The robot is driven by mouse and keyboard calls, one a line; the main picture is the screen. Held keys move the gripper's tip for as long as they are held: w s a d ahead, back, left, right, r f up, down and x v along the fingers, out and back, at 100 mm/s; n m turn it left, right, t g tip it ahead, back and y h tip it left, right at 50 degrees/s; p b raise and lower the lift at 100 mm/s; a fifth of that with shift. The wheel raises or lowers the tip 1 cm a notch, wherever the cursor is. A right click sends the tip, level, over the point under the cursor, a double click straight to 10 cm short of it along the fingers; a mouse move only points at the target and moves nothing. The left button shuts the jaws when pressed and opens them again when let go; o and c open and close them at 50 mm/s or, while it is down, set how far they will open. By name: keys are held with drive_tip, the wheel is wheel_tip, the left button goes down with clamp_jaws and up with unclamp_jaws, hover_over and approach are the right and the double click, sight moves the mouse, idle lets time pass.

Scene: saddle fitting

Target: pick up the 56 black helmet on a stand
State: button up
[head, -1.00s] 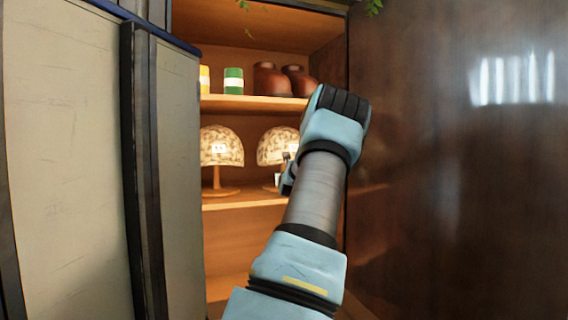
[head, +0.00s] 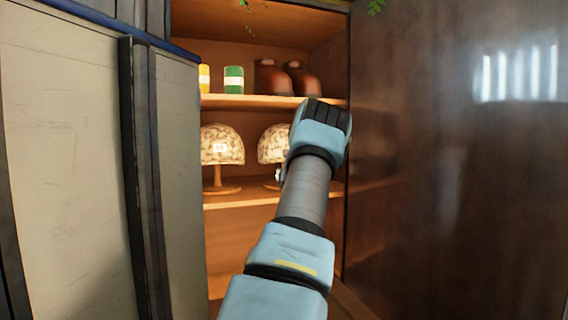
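Two domed helmets with a mottled cream-and-brown pattern stand on the cabinet's middle shelf; neither looks black. The left helmet (head: 221,144) is on a wooden stand (head: 218,189) and has a small white label whose number I cannot read surely. The right helmet (head: 272,143) is partly hidden behind my arm, and its label and most of its stand are covered. Only a small part of my gripper (head: 279,174) shows, at the left edge of my wrist, below the right helmet in the picture. Its fingers are too hidden to tell whether they are open or shut.
The upper shelf (head: 270,101) holds a yellow can (head: 204,78), a green can (head: 233,80) and brown boots (head: 272,78). A pale door with a dark handle (head: 145,180) borders the left. A dark glossy panel (head: 450,180) borders the right.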

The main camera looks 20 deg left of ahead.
clamp_jaws()
idle(0.8)
drive_tip(key=shift+r, duration=0.15)
